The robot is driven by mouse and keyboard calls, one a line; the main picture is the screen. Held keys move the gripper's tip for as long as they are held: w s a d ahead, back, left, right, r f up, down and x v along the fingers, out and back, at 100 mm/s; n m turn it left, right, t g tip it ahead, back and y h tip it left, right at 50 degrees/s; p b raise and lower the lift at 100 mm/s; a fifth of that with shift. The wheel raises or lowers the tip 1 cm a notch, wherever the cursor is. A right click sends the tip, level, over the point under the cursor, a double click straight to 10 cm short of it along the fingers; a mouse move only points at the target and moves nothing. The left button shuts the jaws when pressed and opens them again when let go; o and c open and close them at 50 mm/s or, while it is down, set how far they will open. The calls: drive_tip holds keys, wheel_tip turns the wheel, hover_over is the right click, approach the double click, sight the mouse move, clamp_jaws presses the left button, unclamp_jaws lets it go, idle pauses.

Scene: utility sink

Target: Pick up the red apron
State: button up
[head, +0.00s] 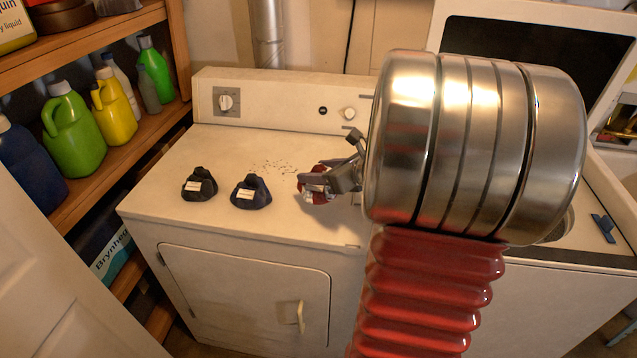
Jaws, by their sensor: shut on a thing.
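The red apron (313,183) is a small red bundle with a whitish patch, seen over the top of the white machine, right of two dark bundles. My gripper (318,187) reaches in from the right and is shut on it. The grey fingers and the arm cover part of the apron. I cannot tell whether it touches the machine's top or is held just above it.
Two dark bundles with white labels, one black (200,186) and one navy (251,193), sit on the white machine (160,210). Dark specks lie behind them. Shelves (85,190) with bottles stand at left. A small blue item (604,227) lies at right. My large arm hides the middle right.

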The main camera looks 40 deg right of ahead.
drive_tip(key=shift+r, duration=2.25)
